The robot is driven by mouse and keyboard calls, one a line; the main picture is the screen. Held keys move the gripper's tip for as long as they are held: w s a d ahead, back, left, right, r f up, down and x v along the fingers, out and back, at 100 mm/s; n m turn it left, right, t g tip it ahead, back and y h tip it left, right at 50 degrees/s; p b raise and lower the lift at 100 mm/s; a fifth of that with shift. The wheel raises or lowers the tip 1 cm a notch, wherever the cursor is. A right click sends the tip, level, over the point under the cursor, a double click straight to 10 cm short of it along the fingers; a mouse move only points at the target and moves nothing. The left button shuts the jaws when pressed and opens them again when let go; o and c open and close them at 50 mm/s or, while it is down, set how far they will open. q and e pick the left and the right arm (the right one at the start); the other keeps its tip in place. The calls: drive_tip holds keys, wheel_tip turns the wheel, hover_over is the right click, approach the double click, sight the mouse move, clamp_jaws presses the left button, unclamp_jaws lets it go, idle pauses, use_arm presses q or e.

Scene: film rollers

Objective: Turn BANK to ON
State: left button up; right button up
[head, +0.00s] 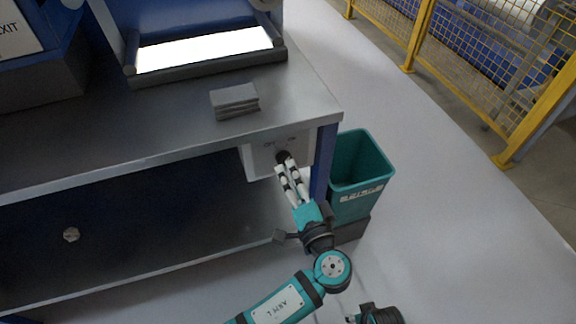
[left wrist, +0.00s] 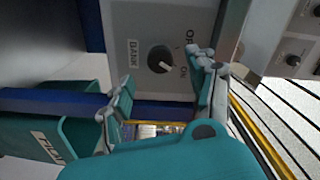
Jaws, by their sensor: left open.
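The BANK knob (left wrist: 160,58) is a round dark dial on a grey panel (left wrist: 118,22) in the left wrist view. The BANK label is on its left, with the OFF and ON lettering on its right. Which mark the knob points at is too small to tell surely. In the head view the knob (head: 284,157) sits on the panel (head: 256,163) under the bench's right end. My left gripper (head: 290,181) is open just in front of the knob. In the left wrist view its fingers (left wrist: 163,88) are spread, with the knob beyond the gap; contact is not visible.
A teal bin (head: 358,165) stands right of the bench leg (head: 322,160). The metal bench top (head: 180,127) lies above the panel and carries a grey block (head: 234,101) and a lit light panel (head: 205,50). A yellow fence (head: 420,35) stands at right, with clear floor before it.

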use_arm(q)
drive_tip(key=v, duration=0.7)
drive_tip(key=shift+s, duration=0.2)
